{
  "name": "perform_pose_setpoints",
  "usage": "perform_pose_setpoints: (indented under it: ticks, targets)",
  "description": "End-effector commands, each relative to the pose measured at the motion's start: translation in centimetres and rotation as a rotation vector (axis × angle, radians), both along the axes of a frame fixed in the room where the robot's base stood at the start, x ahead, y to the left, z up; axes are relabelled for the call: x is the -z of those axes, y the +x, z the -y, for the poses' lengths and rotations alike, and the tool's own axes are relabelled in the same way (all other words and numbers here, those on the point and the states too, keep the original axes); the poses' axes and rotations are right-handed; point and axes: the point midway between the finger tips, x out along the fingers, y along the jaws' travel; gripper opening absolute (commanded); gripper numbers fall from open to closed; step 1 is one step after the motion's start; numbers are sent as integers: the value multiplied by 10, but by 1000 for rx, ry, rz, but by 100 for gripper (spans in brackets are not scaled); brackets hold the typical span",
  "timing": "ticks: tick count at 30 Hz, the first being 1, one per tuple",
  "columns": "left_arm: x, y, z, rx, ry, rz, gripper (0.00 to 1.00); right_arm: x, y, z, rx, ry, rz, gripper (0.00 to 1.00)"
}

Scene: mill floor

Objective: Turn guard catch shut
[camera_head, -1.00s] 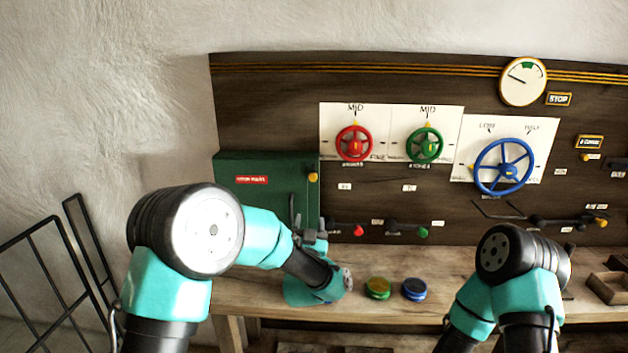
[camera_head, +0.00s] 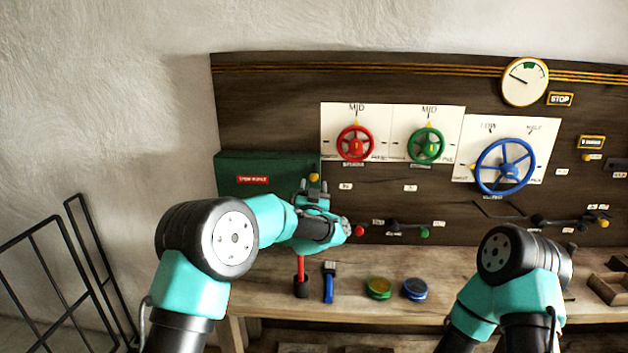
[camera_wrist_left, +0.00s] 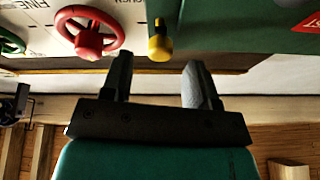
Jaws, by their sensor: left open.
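The guard catch looks to be the yellow knob (camera_head: 314,177) at the right edge of the green guard box (camera_head: 240,172). In the left wrist view the yellow catch (camera_wrist_left: 160,45) hangs on the green box (camera_wrist_left: 225,25), just beyond my fingertips. My left gripper (camera_head: 313,187) is raised in front of the box's right edge, just below the catch. In the left wrist view its two fingers (camera_wrist_left: 160,75) are apart with nothing between them, and the catch lies in line with the gap. My right arm shows, but its gripper cannot be seen.
A red wheel (camera_head: 354,144) and a green wheel (camera_head: 426,146) are on the panel right of the catch, with a blue wheel (camera_head: 504,167) farther right. Below on the bench stand a red-handled tool (camera_head: 300,275), a blue brush (camera_head: 328,284) and two round tins.

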Motion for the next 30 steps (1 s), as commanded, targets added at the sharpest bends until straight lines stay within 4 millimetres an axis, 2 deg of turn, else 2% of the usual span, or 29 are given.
perform_pose_setpoints:
  ticks: [3, 9, 21, 30]
  targets:
    - [-5, 15, 1, 0, 0, 0, 54, 0, 0, 0, 0, 0, 0, 43]
    - [-12, 30, 2, 0, -1, 0, 54, 0, 0, 0, 0, 0, 0, 43]
    - [-14, 35, 2, 1, 0, -1, 54, 0, 0, 0, 0, 0, 0, 43]
    - [-14, 34, 2, 1, 0, 0, 26, 0, 0, 0, 0, 0, 0, 43]
